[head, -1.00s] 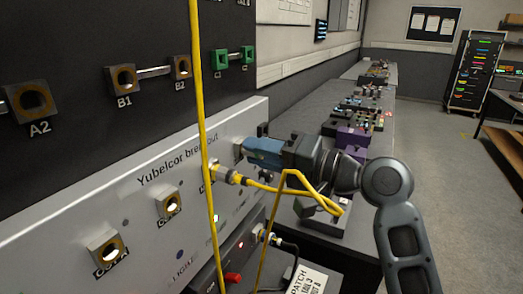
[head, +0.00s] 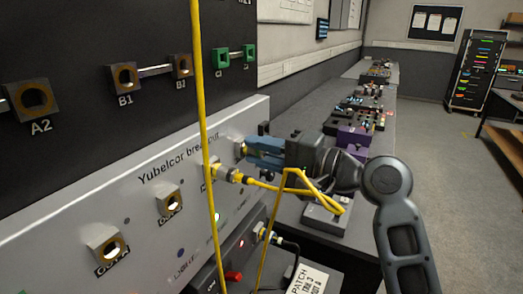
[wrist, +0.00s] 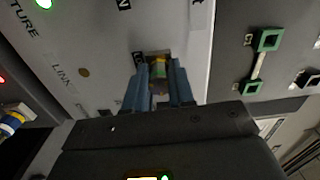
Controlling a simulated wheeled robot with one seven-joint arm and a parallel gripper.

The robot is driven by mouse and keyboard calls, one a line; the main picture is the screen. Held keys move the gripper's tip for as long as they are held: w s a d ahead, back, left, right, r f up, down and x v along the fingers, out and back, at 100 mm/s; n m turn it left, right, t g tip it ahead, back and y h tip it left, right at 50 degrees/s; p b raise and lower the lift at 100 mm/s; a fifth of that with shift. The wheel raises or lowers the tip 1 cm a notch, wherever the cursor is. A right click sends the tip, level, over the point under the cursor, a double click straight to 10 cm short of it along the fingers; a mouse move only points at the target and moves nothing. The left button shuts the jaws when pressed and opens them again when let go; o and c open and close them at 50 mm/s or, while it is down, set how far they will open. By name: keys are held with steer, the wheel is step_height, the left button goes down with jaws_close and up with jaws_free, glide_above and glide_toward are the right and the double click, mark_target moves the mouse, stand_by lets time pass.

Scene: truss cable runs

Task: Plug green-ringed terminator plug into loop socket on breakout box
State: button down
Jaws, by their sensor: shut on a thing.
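My gripper (wrist: 159,92) has blue fingers shut on the green-ringed terminator plug (wrist: 158,72), with one finger on each side of it. The plug points at the face of the grey breakout box (head: 140,205). Its front end is at the square loop socket (wrist: 153,55) and appears to sit in it; the fingers and the plug itself hide how deep. In the head view my gripper (head: 252,150) reaches the box near its right edge, and the fingers mostly hide the plug.
A yellow cable's plug (head: 226,172) sits in a socket just left of my gripper, and its cable loops below my wrist. Another yellow cable (head: 202,120) hangs in front of the box. Green sockets (head: 234,54) are on the dark panel above. A red switch (head: 233,276) is below.

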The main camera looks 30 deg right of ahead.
steer(key=shift+a+m, duration=0.25)
steer(key=shift+m, duration=1.05)
steer(key=c, duration=0.9)
jaws_free()
steer(key=shift+w+d+r, duration=0.1)
steer(key=shift+d, duration=0.15)
steer(key=v, duration=0.5)
